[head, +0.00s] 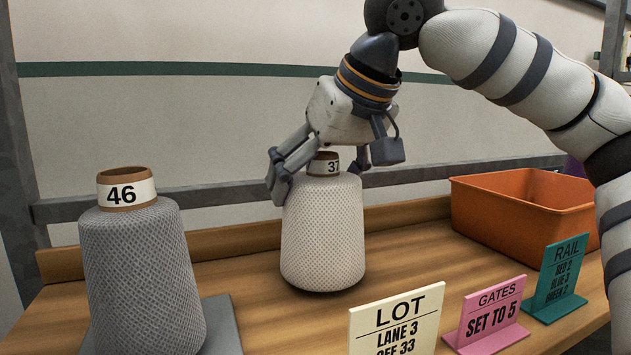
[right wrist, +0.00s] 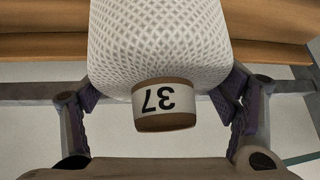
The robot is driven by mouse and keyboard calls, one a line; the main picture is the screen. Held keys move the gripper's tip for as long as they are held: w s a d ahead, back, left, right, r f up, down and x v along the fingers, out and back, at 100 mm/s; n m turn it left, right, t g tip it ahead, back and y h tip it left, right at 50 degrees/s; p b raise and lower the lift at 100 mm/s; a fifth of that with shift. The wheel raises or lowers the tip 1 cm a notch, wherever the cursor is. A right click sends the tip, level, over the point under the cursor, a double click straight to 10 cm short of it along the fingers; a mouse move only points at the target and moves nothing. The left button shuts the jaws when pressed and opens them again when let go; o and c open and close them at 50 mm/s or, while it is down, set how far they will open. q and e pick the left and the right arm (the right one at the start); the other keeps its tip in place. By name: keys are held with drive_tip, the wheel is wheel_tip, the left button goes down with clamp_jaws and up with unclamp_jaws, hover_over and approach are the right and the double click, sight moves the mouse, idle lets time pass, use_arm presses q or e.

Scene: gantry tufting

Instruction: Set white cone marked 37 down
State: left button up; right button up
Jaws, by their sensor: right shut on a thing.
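The white cone marked 37 (head: 323,235) stands upright over the wooden table, its base at or just above the top; I cannot tell if it touches. My right gripper (head: 318,170) comes from above and is shut on the upper part of the cone, one finger on each side. In the right wrist view the cone's white body (right wrist: 160,45) sits between the two finger pads (right wrist: 160,95), and its brown-rimmed label reads 37 upside down. The left gripper is not in view.
A grey cone marked 46 (head: 143,275) stands on a grey pad (head: 222,325) at left. An orange bin (head: 510,215) is at right. LOT (head: 396,322), pink GATES (head: 488,318) and teal RAIL (head: 556,280) signs stand along the front. Bare table lies around the white cone.

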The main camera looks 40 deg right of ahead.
drive_tip(key=o, duration=1.9)
drive_tip(key=shift+o, duration=0.2)
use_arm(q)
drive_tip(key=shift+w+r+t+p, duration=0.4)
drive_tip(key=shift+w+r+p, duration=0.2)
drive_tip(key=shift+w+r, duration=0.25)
use_arm(e)
drive_tip(key=v, duration=1.2)
